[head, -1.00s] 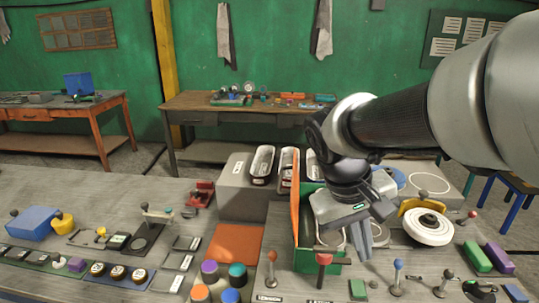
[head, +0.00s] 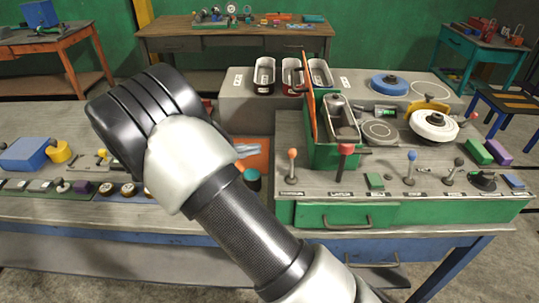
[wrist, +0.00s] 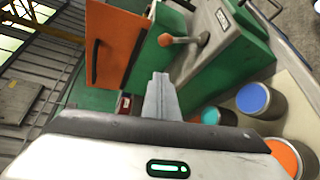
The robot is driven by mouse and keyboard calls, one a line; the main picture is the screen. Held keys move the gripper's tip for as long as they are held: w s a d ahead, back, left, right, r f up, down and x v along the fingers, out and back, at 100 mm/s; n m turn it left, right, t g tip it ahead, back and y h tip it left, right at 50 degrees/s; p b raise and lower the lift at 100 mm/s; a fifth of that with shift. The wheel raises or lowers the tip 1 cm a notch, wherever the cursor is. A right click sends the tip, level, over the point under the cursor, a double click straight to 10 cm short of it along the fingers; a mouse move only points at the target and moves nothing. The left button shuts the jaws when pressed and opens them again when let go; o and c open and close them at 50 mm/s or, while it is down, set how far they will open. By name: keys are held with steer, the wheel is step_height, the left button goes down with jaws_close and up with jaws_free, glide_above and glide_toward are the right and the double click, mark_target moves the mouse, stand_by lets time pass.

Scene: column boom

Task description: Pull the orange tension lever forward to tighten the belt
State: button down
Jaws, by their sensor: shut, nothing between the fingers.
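The orange tension lever (head: 292,163) has a round orange knob and stands at the left end of the console's control row. In the wrist view its orange knob (wrist: 166,40) and grey shaft lean out beyond my fingertips. My gripper (head: 250,149) is left of the lever in the head view, mostly hidden behind my arm. In the wrist view my fingers (wrist: 160,78) are together, empty and apart from the knob. I cannot make out a belt; a white wheel (head: 434,127) and a blue wheel (head: 390,84) stand on the console and the grey block behind.
A red-knobbed lever (head: 345,160) stands right of the orange one, before a green box (head: 335,155) with an upright orange panel (head: 311,98). Further right are a blue-knobbed lever (head: 411,165) and black-knobbed levers. Colored cups (wrist: 253,99) stand close to my gripper.

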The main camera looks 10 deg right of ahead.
mark_target(292, 165)
steer(key=shift+w+a+f+t, duration=0.25)
steer(key=shift+a+f+t, duration=0.1)
steer(key=shift+a, duration=0.25)
steer(key=x, duration=1)
steer(key=shift+d+r+p, duration=0.15)
steer(key=shift+d+p, duration=0.05)
steer(key=shift+p, duration=0.2)
steer(key=s, duration=0.1)
steer(key=s+r, duration=0.1)
steer(key=shift+s+a+p, duration=0.15)
steer(key=shift+s+p, duration=0.15)
steer(key=shift+s, duration=0.65)
